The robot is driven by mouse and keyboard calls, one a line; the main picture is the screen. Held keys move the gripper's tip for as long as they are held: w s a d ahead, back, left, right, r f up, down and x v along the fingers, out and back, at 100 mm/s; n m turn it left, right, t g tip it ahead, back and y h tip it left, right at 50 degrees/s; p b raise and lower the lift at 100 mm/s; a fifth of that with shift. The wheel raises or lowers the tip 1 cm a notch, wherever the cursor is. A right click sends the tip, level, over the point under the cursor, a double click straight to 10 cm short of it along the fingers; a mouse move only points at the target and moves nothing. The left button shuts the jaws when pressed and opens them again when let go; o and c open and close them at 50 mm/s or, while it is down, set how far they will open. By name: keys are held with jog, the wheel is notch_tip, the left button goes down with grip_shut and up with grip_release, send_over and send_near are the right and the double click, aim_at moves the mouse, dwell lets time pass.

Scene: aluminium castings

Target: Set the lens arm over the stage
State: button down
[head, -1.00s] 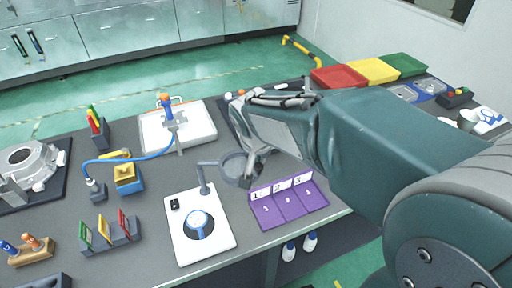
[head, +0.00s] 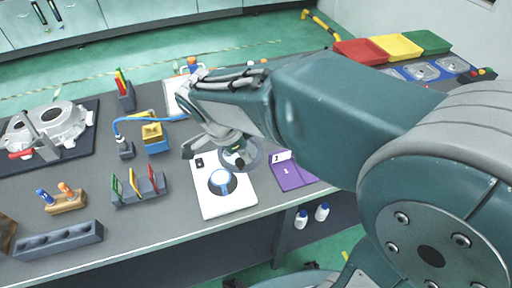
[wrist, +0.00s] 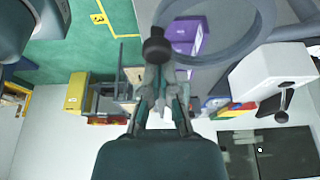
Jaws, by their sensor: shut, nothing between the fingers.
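The lens arm's round ring (head: 252,155) is at the far right corner of the white board (head: 235,207), up and right of the blue-rimmed round stage (head: 222,178). It does not cover the stage in the head view. The arm's post is hidden behind my gripper (head: 238,152), which is at the ring's left side. In the wrist view, the ring (wrist: 262,40) is large at the top. My gripper (wrist: 158,82) is shut and empty, close to a dark round knob (wrist: 156,48) near the ring's left edge. I cannot tell whether they touch.
A purple numbered tray (head: 292,177) lies right of the board. A blue-and-yellow block (head: 155,142) and a rack of coloured tags (head: 138,190) stand to the left. A grey casting (head: 65,120) sits on a dark mat at the far left. Red, yellow and green bins (head: 360,52) are at the back right.

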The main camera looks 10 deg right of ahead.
jog(key=a+m+g, duration=0.1)
jog(key=a+m, duration=0.2)
jog(key=a, duration=0.5)
jog(key=shift+w+a, duration=0.15)
jog(key=shift+w, duration=0.2)
